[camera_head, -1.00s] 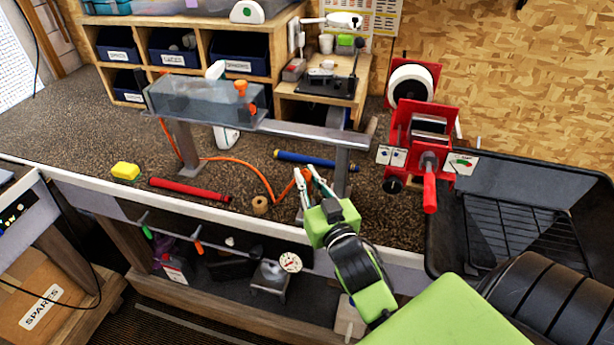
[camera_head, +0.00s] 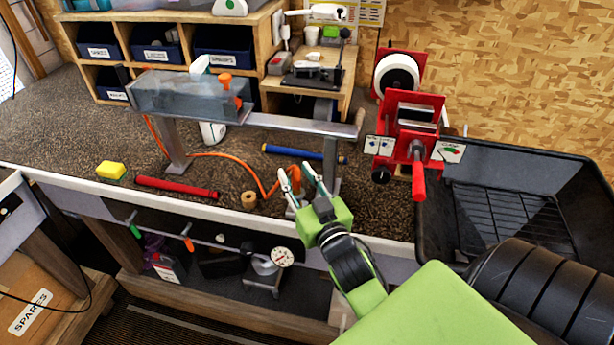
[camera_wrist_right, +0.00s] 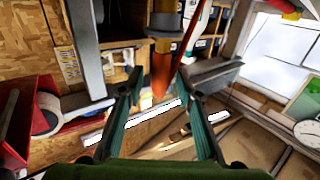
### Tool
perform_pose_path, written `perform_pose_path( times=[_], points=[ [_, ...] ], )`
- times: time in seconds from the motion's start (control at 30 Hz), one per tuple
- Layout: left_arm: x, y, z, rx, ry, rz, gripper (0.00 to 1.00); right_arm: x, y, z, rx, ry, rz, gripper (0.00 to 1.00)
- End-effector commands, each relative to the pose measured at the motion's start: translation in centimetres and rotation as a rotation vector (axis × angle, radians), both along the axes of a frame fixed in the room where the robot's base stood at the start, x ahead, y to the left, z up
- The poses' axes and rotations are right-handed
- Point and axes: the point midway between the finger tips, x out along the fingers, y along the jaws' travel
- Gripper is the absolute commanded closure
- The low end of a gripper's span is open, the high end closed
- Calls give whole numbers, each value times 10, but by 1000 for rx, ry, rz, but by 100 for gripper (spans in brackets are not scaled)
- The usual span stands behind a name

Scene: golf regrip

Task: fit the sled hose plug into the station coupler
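My right gripper (camera_head: 298,175) is beside the right post of the metal rail, above the bench's front edge. Its fingers are apart. In the right wrist view an orange tapered piece (camera_wrist_right: 161,75) with a brass-coloured collar (camera_wrist_right: 163,46) shows between the open fingertips (camera_wrist_right: 160,83), with gaps at both sides. It may be the hose plug. The orange hose (camera_head: 215,154) runs from beneath the translucent sled (camera_head: 180,92) along the bench to near my right gripper. I cannot identify the station coupler for certain. My left gripper is out of view.
The rail (camera_head: 300,124) spans above the bench. A red clamp device (camera_head: 412,130) and black tray (camera_head: 515,190) stand to the right.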

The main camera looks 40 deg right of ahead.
Motion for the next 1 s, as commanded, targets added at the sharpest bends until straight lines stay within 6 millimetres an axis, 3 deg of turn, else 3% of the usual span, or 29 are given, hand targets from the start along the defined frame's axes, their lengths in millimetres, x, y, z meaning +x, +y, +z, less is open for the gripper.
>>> perform_pose_path(
  times=[0.3, 0.5, 0.7, 1.0],
  points=[
    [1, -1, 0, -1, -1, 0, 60, -62, 14, -2, 3, 7, -2, 67],
    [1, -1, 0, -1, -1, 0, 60, -92, 22, -2, 2, 5, -1, 67],
    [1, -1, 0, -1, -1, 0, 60, -105, 25, 0, 0, 2, -1, 67],
    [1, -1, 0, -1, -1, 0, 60, -106, 25, 0, 0, 1, -1, 67]
  ],
)
